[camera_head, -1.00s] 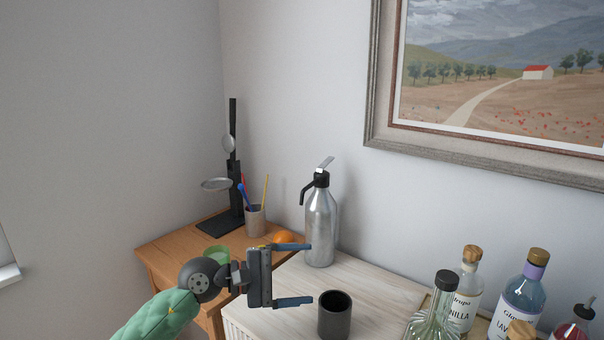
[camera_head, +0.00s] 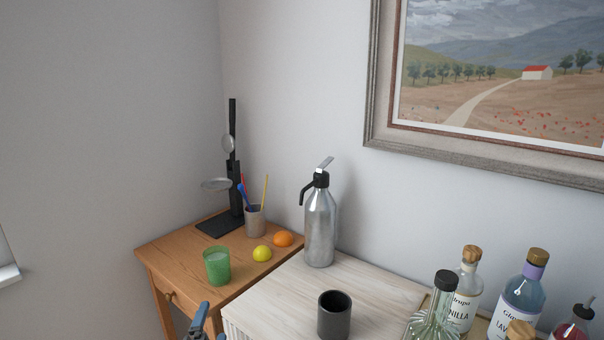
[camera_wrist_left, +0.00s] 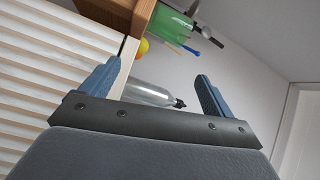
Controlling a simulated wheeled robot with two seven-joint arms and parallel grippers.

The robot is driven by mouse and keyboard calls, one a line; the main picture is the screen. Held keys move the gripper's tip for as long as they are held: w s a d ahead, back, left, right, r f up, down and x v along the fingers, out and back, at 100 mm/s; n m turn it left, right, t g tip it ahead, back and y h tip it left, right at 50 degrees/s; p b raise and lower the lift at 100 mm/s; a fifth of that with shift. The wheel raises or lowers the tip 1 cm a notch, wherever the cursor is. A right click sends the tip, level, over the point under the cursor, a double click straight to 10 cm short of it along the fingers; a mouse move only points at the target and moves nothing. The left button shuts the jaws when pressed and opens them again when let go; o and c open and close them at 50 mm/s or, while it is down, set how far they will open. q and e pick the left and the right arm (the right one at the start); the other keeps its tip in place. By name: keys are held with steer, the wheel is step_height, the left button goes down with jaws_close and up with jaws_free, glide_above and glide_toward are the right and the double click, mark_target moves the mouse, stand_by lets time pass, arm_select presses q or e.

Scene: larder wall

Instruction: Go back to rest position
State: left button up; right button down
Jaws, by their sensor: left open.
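My left gripper (camera_head: 204,333) shows only as blue fingertips at the bottom edge of the head view, in front of the wooden side table. In the left wrist view its two blue fingers (camera_wrist_left: 152,85) are spread wide with nothing between them. The rest of my left arm is out of the head view. My right gripper is not in either view.
A wooden table (camera_head: 183,255) holds a green glass (camera_head: 217,266), a lemon (camera_head: 262,254), an orange (camera_head: 283,239) and a pen cup (camera_head: 255,221). The pale cabinet top (camera_head: 286,296) bears a metal siphon (camera_head: 320,228), a black cup (camera_head: 334,316) and several bottles (camera_head: 466,287).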

arm_select(q)
steer(key=s+a+f+n+g+y, duration=0.1)
steer(key=s+f+n+g, duration=0.25)
steer(key=f, duration=0.35)
steer(key=s+a+f+n+g, duration=0.2)
steer(key=s+f+n+g, duration=0.15)
steer(key=s+f, duration=0.2)
steer(key=s+d+f+n+g+h, duration=0.1)
steer(key=s+f+n+g, duration=0.25)
steer(key=s+f, duration=0.4)
steer(key=s+f+n+g+h, duration=0.15)
steer(key=s+f+g, duration=0.25)
steer(key=s, duration=0.6)
steer(key=s+d+g+p, duration=0.1)
steer(key=s+d+p, duration=0.1)
steer(key=d, duration=0.6)
steer(key=shift+s+f+n+g+h, duration=0.15)
steer(key=shift+s+n+g+h, duration=0.25)
steer(key=shift+s, duration=0.25)
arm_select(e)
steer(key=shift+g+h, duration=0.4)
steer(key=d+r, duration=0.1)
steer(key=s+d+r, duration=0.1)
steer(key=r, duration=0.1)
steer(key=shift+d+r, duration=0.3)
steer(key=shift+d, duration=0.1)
